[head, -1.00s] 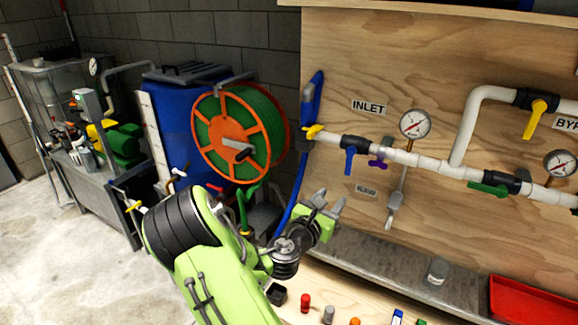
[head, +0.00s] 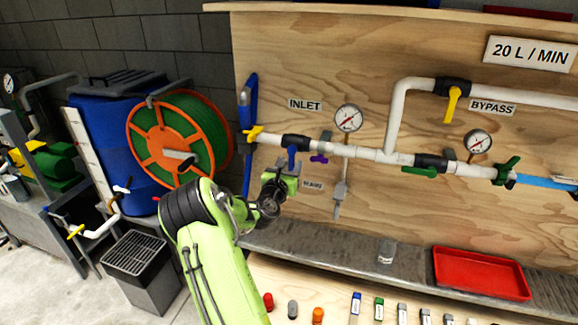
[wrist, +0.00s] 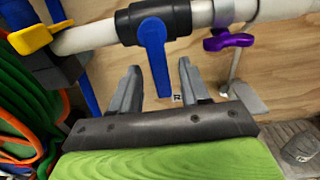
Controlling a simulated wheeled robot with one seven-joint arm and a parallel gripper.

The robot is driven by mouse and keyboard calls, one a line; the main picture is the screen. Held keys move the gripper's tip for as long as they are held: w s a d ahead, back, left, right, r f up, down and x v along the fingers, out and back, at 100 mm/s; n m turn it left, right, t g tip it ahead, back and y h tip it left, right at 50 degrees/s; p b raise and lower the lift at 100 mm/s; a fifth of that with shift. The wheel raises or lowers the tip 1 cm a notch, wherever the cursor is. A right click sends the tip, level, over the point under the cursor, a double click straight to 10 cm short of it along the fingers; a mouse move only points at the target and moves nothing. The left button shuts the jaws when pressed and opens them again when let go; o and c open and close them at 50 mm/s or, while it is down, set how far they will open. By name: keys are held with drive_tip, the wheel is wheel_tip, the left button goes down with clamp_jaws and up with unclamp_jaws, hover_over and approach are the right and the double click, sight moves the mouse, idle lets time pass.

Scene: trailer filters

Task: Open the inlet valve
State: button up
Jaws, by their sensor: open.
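The inlet valve is a black body on the white pipe with a blue lever (head: 292,156), right of a yellow handle and below the INLET label (head: 305,105). In the wrist view the blue lever (wrist: 155,55) hangs down, across the pipe. My gripper (wrist: 160,80) is open, with its two grey fingers pointing up at the board, one on each side of the lever's lower end. I cannot tell whether a finger touches it. In the head view my gripper (head: 285,172) is just below the valve and partly hides the lever's lower end.
A yellow handle (wrist: 32,38) is left of the valve and a purple handle (wrist: 228,41) is right of it. A gauge (head: 348,118) stands above the pipe. A metal ledge (head: 330,244) runs below, with a red tray (head: 482,273). The hose reel (head: 180,139) is at left.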

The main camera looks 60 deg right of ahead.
clamp_jaws()
